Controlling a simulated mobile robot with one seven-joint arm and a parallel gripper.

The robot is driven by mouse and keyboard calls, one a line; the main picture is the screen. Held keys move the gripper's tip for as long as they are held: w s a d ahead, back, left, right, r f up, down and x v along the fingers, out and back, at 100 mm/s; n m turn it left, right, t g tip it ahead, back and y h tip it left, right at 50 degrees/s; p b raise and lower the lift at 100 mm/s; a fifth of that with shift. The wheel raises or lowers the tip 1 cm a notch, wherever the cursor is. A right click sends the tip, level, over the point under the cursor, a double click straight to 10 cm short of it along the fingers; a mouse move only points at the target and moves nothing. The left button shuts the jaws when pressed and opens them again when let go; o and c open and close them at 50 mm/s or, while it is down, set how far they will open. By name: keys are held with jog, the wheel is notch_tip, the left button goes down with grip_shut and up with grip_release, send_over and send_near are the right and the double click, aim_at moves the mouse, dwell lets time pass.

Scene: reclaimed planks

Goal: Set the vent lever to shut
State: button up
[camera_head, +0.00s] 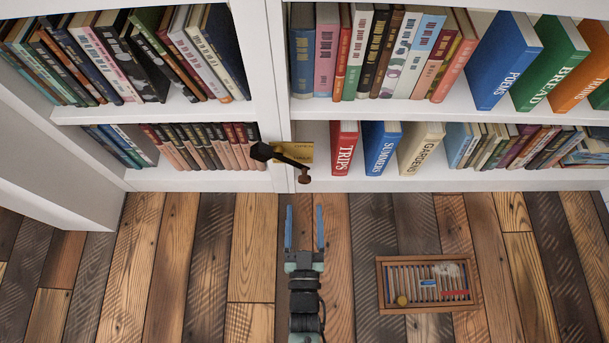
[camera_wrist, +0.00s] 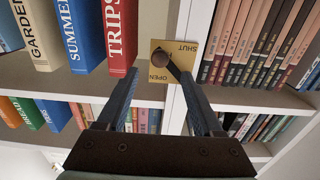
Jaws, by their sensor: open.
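The vent lever (camera_head: 276,155) has a dark arm and a brown rounded knob. It sits at the front of the white bookcase post, over a brass plate (camera_head: 306,151). In the wrist view the plate (camera_wrist: 190,52) reads SHUT at its upper part and OPEN lower down. The brown knob (camera_wrist: 155,56) shows over the plate's left side, and the dark arm runs down and right from it. My gripper (camera_head: 304,207) is open and empty, its blue fingers pointing at the bookcase just below the lever. In the wrist view, the knob appears between and beyond the fingertips; contact cannot be told.
Books fill the white shelves on both sides, with a red TRIPS book (camera_head: 344,147) right of the lever. A wooden framed tray (camera_head: 381,288) lies on the plank floor at right. The planks around my gripper are otherwise clear.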

aim_at(306, 182)
jog(key=w+b, duration=0.3)
jog(key=w, duration=0.6)
jog(key=shift+w, duration=0.1)
grip_shut()
jog(key=shift+d+r, duration=0.1)
dwell(1.0)
